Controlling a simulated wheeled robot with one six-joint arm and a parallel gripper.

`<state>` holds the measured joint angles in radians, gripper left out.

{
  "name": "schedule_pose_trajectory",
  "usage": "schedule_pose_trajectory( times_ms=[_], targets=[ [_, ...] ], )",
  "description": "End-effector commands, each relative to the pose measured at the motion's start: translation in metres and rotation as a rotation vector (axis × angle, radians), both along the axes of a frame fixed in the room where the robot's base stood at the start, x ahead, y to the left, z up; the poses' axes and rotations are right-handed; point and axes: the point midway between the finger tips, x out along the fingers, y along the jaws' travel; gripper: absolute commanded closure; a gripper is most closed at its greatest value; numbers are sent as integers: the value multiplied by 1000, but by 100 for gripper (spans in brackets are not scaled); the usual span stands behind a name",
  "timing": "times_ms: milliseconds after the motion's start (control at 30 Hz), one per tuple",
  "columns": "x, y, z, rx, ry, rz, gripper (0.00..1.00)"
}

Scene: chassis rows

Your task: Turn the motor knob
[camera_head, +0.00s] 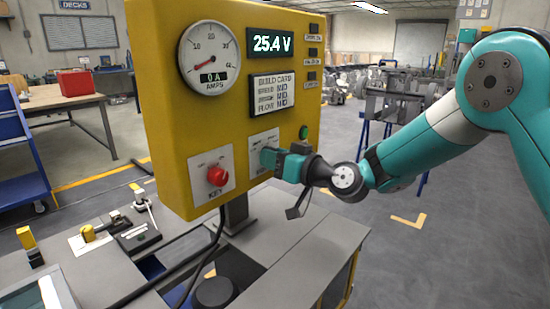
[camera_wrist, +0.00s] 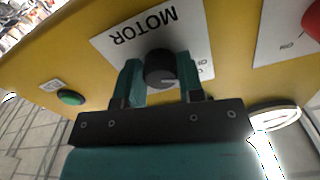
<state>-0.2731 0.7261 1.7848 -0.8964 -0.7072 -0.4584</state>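The motor knob (camera_wrist: 161,67) is a round black knob with a pale pointer mark. It sits on a white plate (camera_wrist: 122,38) lettered MOTOR, which appears upside down in the wrist view. My gripper (camera_wrist: 163,80) has its two teal fingers on either side of the knob, and the knob fills the space between them. In the head view my gripper (camera_head: 272,157) is at the lower right of the yellow panel (camera_head: 170,110) and hides the knob. The plate (camera_head: 262,140) shows partly behind it.
A red KEY knob (camera_head: 217,176) is left of my gripper. A green button (camera_head: 304,132) is just above right. The display (camera_head: 271,44) reads 25.4 V and the gauge (camera_head: 209,58) reads 0 A. A cable hangs below the panel over the grey bench (camera_head: 305,240).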

Motion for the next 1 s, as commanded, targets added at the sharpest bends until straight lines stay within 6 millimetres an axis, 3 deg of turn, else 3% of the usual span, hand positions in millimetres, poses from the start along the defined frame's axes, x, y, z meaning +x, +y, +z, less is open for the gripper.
schedule_pose_trajectory(
  times_ms=[467, 1000],
  targets=[
    [0, 0, 1, 47, 61, -1, 88],
    [-1, 0, 3, 330, 422, -2, 88]
  ],
)
